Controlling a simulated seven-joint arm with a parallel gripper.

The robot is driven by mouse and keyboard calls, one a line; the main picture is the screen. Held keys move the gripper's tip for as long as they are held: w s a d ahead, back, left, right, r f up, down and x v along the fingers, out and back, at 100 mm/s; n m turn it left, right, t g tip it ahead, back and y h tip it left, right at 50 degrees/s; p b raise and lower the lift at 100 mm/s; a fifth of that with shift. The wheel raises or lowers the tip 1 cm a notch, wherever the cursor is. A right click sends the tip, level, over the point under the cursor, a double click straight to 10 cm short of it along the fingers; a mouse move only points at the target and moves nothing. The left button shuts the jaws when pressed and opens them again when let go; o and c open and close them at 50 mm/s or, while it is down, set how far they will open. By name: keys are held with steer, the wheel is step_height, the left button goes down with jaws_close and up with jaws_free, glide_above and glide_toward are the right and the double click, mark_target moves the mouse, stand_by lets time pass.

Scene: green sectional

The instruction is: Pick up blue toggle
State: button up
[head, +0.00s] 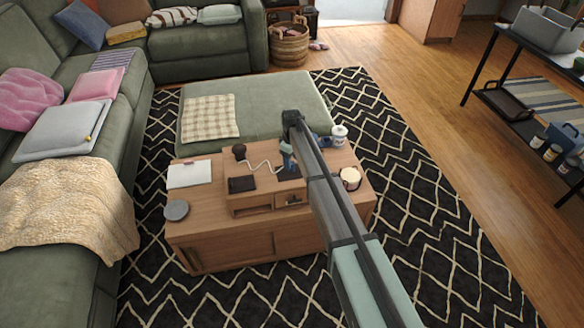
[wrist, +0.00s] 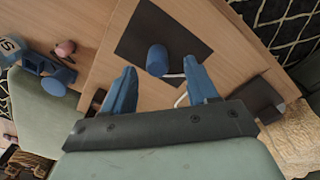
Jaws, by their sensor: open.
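A short blue cylinder (wrist: 157,60), which looks like the blue toggle, stands on a dark square patch (wrist: 185,38) on the wooden surface in the wrist view. My gripper (wrist: 160,72) is open, with one blue finger on each side of the cylinder's line and nothing held. The cylinder shows just beyond and between the fingertips; I cannot tell how far below them it is. In the head view my gripper (head: 288,160) is over the small wooden riser (head: 240,207) on the coffee table, and I cannot clearly make out the toggle there.
A white curvy cord (head: 262,166), a dark flat square (head: 242,184) and a dark round item (head: 239,151) are close by on the left. A candle (head: 350,178) and a white jar (head: 339,134) stand to the right. A notepad (head: 190,174) lies at the table's left.

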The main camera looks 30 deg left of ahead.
mark_target(292, 163)
step_height(292, 163, down, 4)
steer(key=shift+w+f, duration=0.1)
steer(key=shift+w, duration=0.05)
steer(key=shift+c, duration=0.2)
jaws_close()
stand_by(0.4)
